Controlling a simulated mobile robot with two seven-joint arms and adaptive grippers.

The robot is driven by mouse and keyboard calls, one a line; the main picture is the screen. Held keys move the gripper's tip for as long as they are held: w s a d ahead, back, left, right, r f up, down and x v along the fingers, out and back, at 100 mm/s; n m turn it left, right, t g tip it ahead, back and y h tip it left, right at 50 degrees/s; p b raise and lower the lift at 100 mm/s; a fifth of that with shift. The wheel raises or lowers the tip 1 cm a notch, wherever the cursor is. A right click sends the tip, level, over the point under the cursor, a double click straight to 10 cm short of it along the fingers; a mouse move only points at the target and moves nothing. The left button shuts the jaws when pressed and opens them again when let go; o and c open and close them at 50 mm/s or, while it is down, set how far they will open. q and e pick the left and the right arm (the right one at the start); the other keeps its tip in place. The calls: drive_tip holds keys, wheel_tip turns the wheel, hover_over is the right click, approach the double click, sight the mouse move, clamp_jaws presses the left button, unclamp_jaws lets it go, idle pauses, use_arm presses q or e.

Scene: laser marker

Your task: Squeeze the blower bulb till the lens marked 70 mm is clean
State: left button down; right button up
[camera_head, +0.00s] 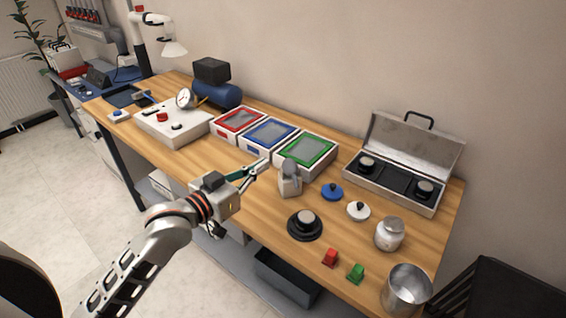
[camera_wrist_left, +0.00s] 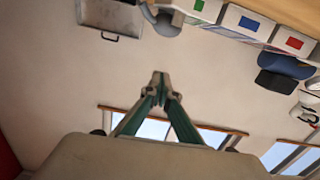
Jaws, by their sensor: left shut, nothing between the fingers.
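A grey rounded object on a block-like base (camera_head: 290,180), which looks like the blower bulb, stands upright near the middle of the wooden bench. A lens (camera_head: 306,217) sits on a round black holder in front of it. Two more lenses, left (camera_head: 367,163) and right (camera_head: 425,189), sit in an open silver case. Any 70 mm marking is too small to read. My left gripper (camera_head: 262,163) is just left of the grey object, apart from it. Its green-sided fingers also show in the left wrist view (camera_wrist_left: 160,80), meeting at the tips with nothing between. My right gripper is not in view.
Red, blue and green framed trays (camera_head: 268,134) line the back. A blue lid (camera_head: 332,191), a white lid (camera_head: 358,210), a jar (camera_head: 390,234) and a metal cup (camera_head: 407,289) stand right. Red (camera_head: 330,257) and green (camera_head: 356,272) pieces lie near the front edge.

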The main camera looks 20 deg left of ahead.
use_arm(q)
hover_over(290, 168)
drive_tip(key=s+a, duration=0.2)
drive_tip(key=f, duration=0.1)
drive_tip(key=w+f, duration=0.1)
drive_tip(key=f, duration=0.1)
drive_tip(key=shift+d, duration=0.1)
drive_tip(key=shift+w+d+f+p, duration=0.1)
drive_tip(key=shift+f+p, duration=0.2)
drive_tip(key=shift+f, duration=0.55)
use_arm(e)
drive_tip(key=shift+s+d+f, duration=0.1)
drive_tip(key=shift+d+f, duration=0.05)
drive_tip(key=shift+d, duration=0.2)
use_arm(q)
drive_tip(key=shift+w, duration=0.1)
